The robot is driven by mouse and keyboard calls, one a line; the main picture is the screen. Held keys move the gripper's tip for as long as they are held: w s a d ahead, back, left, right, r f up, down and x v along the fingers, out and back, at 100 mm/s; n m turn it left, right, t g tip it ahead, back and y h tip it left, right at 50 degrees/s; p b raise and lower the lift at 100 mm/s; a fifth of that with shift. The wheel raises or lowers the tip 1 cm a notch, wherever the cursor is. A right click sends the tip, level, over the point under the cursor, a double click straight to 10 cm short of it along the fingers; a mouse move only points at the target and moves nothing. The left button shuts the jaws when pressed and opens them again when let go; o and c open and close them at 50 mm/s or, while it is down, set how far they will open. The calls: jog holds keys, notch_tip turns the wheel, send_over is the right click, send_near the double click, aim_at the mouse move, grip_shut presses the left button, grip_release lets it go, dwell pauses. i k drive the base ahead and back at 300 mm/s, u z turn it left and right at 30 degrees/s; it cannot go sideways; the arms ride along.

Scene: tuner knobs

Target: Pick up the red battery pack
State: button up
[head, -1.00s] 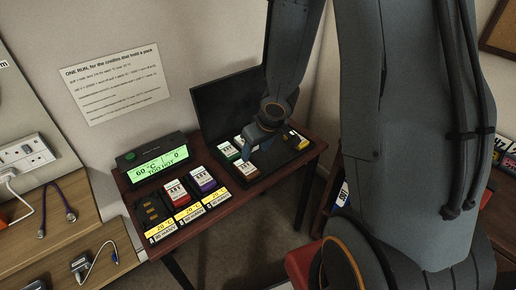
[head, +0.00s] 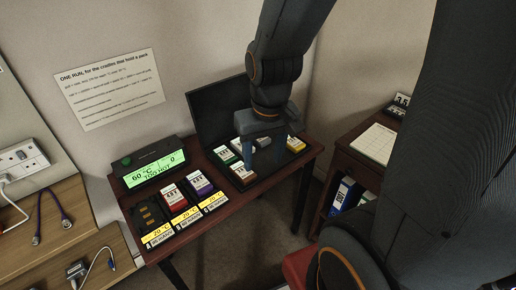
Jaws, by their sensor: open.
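The red battery pack (head: 173,197) with a white label stands in the middle cradle of a row on the dark red table (head: 215,222). A purple pack (head: 199,184) sits in the cradle to its right. The left cradle (head: 149,214) is empty. My gripper (head: 264,151) is open and points down over the black open case (head: 292,157), to the right of and behind the red pack and well apart from it. Its fingers partly hide the packs in the case. I cannot tell whether they touch any pack.
A display box (head: 155,169) behind the cradles reads 60 °C, TOO HOT and 0. The case holds several packs, including a brown one (head: 243,172) and a yellow one (head: 295,143). Yellow labels (head: 186,217) line the cradle fronts. A wooden shelf (head: 65,215) stands at left.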

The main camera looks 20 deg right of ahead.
aim_at(175, 199)
jog(key=k, duration=1.2)
jog(key=u, duration=0.85)
jog(key=i, duration=1.55)
jog(key=z, duration=0.25)
